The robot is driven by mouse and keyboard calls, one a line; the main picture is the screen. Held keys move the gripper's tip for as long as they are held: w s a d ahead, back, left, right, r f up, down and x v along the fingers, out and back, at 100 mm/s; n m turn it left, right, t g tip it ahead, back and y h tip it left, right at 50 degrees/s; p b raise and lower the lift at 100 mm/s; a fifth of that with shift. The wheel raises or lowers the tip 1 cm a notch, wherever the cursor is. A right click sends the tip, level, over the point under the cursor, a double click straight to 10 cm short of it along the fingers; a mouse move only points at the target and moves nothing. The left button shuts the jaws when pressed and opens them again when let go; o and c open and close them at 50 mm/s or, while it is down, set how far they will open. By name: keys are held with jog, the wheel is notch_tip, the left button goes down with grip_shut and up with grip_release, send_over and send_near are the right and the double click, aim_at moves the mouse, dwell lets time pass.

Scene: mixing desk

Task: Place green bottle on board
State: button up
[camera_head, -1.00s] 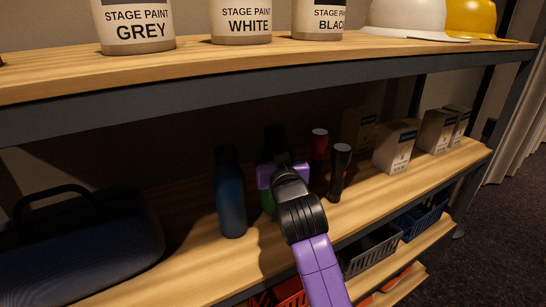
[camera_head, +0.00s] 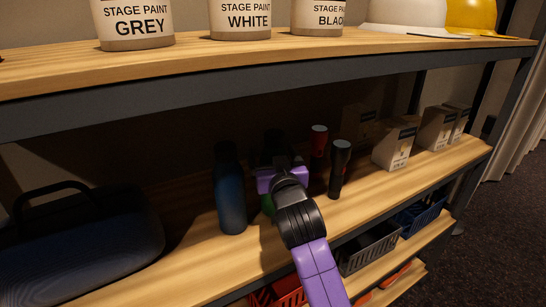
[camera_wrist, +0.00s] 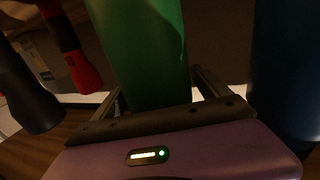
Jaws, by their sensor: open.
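The green bottle (camera_wrist: 140,50) stands upright right in front of my gripper in the wrist view, between the two open fingers. In the head view only a sliver of the green bottle (camera_head: 267,205) shows on the middle shelf, the rest hidden behind my purple gripper (camera_head: 280,178). My gripper (camera_wrist: 160,100) is open around the bottle; I cannot tell whether the fingers touch it. No board can be made out in either view.
A blue bottle (camera_head: 230,195) stands close to the left of my gripper. A black flashlight (camera_head: 339,168) and a red-topped one (camera_head: 319,145) stand close to the right. Small boxes (camera_head: 395,146) are farther right, a blue speaker (camera_head: 80,240) far left. The upper shelf (camera_head: 250,68) overhangs.

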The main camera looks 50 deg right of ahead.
jog(key=shift+r, duration=0.25)
jog(key=b+v, duration=0.2)
jog(key=v, duration=1)
jog(key=shift+f, duration=0.15)
jog(key=s+a+f+n+y, duration=0.1)
jog(key=a+f, duration=0.1)
jog(key=f, duration=0.1)
jog(key=s+a+f+n+y, duration=0.1)
jog(key=s+a+f, duration=0.1)
jog(key=a+f, duration=0.1)
jog(key=s+a+f+n+y, duration=0.2)
jog(key=f, duration=0.2)
jog(key=shift+a+f+t, duration=0.2)
jog(key=shift+f+t, duration=0.15)
jog(key=shift+t, duration=0.05)
jog(key=s+a+f+n+y, duration=0.1)
jog(key=s+a+f+y, duration=0.1)
jog(key=s, duration=0.6)
jog(key=s+a+f+n+y, duration=0.1)
jog(key=s+a+f+y, duration=0.1)
jog(key=s+a, duration=0.3)
jog(key=s+a+f+g+y, duration=0.1)
jog(key=s+a+f, duration=0.3)
jog(key=s, duration=0.8)
jog(key=shift+s+a+n+y, duration=0.2)
jog(key=shift+s+n+y, duration=0.1)
jog(key=shift+n+y, duration=0.15)
